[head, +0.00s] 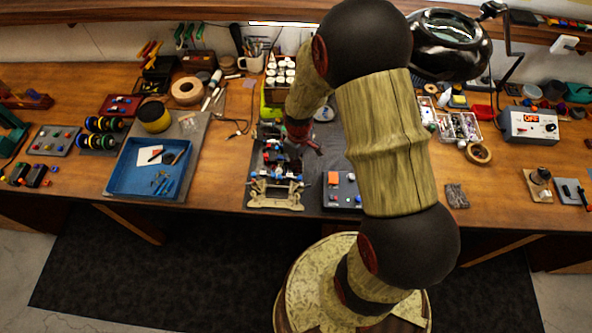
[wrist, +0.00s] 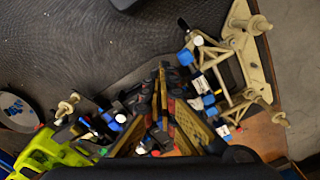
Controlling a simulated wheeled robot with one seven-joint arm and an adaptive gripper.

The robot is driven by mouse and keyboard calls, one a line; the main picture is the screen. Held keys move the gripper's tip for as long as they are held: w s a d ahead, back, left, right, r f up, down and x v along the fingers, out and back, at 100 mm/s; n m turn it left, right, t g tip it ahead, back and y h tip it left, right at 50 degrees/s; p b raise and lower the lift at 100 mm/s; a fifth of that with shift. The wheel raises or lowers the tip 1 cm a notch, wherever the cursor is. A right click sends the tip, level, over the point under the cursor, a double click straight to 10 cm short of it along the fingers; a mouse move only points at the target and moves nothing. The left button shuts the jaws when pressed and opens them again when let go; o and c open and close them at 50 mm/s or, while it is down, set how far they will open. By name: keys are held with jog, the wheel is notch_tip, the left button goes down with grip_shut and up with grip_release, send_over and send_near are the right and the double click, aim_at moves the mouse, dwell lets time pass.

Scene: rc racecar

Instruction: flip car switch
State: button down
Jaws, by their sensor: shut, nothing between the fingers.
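The RC car (head: 275,195) stands on a dark mat near the front edge of the workbench. Its tan suspension end points to the front edge, and its lime-green end (wrist: 50,152) shows at lower left in the wrist view. Its middle is packed with black, blue, white and red parts; I cannot tell which is the switch. My gripper (head: 300,137) is over the car's middle, partly hidden by my arm. In the wrist view my gripper (wrist: 162,78) is shut and empty, fingers together among the car's parts. I cannot tell whether they touch the car.
A small control board (head: 342,190) with an orange block lies right of the car. A blue tray (head: 128,180) with tools is on the left. A power supply box (head: 530,125) and a magnifier lamp (head: 448,42) stand on the right. Bare wood shows left of the mat.

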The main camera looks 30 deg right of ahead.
jog(key=shift+f+b, duration=0.45)
jog(key=shift+f, duration=0.25)
dwell(0.3)
jog(key=shift+r, duration=0.1)
jog(key=shift+r+p, duration=2.45)
jog(key=shift+r, duration=1)
